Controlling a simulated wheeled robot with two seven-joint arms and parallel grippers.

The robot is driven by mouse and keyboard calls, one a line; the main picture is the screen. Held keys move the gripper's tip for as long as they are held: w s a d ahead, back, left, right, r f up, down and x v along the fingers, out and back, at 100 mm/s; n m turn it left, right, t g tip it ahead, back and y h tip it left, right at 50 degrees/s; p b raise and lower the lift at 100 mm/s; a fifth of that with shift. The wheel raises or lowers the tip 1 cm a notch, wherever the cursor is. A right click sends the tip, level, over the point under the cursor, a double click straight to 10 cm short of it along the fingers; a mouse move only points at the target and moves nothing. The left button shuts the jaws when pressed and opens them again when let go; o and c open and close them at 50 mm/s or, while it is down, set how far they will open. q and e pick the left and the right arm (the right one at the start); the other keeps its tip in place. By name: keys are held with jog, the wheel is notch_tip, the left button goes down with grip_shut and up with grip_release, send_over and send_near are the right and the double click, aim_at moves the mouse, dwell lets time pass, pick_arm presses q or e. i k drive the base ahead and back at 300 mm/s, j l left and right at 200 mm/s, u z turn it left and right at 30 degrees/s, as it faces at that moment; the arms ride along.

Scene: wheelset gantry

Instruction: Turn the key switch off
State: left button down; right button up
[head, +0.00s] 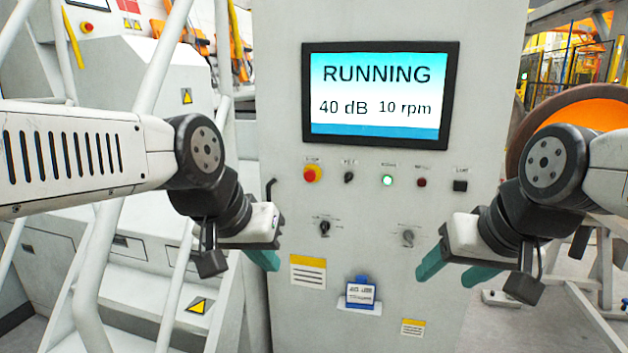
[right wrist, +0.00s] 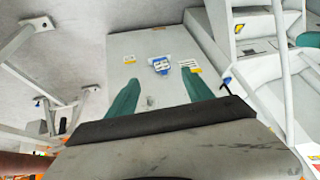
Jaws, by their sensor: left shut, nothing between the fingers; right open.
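The control panel (head: 275,130) faces me. A small dark switch (head: 348,177), seemingly the key switch, is in the upper row between the red emergency-stop button and the lit green lamp; its label is too small to read surely. Lower down are a black rotary switch (head: 324,228) and a grey switch (head: 408,237). My left gripper (head: 272,266) is shut and empty, below and left of the black rotary switch. My right gripper (head: 443,280) is open and empty, below and right of the grey switch. In the right wrist view its teal fingers (right wrist: 160,77) point toward the panel.
The screen (head: 378,95) reads RUNNING, 40 dB, 10 rpm. White railings (head: 160,60) stand left.

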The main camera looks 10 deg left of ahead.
aim_at(348, 177)
jog(key=i+j+z, duration=0.1)
jog(key=j+z, duration=0.6)
jog(key=i+j, duration=0.1)
jog(key=i, duration=0.3)
jog(key=z, duration=0.05)
